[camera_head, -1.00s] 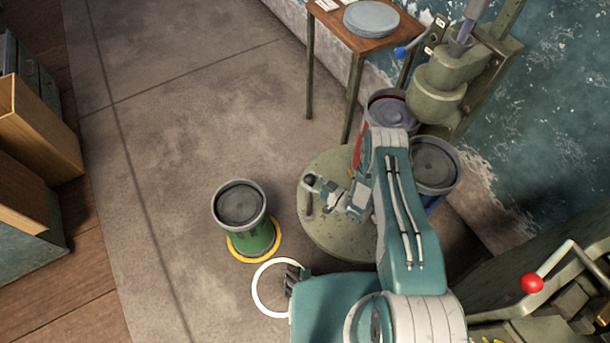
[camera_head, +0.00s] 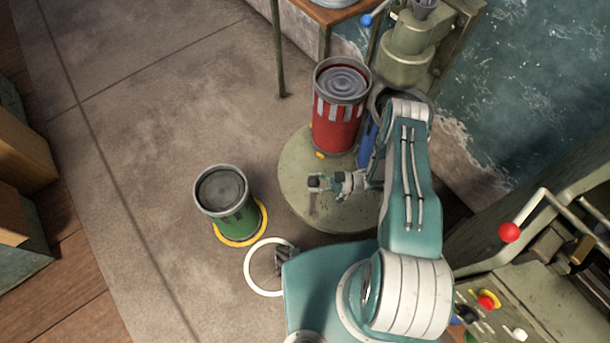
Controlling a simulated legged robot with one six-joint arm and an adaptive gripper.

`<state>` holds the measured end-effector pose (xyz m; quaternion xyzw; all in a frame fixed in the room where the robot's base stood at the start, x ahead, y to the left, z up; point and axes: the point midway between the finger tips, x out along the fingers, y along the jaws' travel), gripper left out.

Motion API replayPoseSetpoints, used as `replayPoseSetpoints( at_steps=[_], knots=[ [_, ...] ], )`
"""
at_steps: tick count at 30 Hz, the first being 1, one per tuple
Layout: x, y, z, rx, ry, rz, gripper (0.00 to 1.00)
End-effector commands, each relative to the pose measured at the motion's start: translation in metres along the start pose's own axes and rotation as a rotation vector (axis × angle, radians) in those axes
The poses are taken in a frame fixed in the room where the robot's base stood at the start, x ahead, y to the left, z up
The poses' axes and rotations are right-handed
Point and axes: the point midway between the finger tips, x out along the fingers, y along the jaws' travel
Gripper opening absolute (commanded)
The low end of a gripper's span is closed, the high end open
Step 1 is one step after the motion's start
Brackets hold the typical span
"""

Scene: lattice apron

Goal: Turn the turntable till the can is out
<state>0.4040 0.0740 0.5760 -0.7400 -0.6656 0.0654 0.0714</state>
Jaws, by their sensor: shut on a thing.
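The turntable (camera_head: 295,190) is a round grey-green disc on the floor at the centre. A red can (camera_head: 335,128) with a grey lid stands upright on its far edge. A blue can (camera_head: 368,140) is just right of it, partly hidden by my arm. My gripper (camera_head: 315,183) is over the left part of the turntable, shut on what looks like its upright handle peg; the fingers hide most of the peg. A green can (camera_head: 238,224) stands upright on the floor, apart from the turntable, inside a yellow ring (camera_head: 262,232).
A white ring (camera_head: 251,280) lies on the floor beside my body. A green machine (camera_head: 410,50) stands behind the cans. A red-knobbed lever (camera_head: 509,232) and console are at right. Wooden boxes (camera_head: 20,150) are at left.

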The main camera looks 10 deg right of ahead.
Motion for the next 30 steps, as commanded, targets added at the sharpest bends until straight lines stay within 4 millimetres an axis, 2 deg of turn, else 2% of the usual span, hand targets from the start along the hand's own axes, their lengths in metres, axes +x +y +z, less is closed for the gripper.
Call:
replayPoseSetpoints(
  at_steps=[5,18,30],
  knots=[
    [-0.021,-0.01,0.001,-0.002,-0.012,-0.076,0.0],
    [-0.071,-0.031,0.005,-0.001,-0.011,-0.069,0.01],
    [-0.103,-0.037,0.007,-0.001,-0.013,-0.069,0.01]
  ],
)
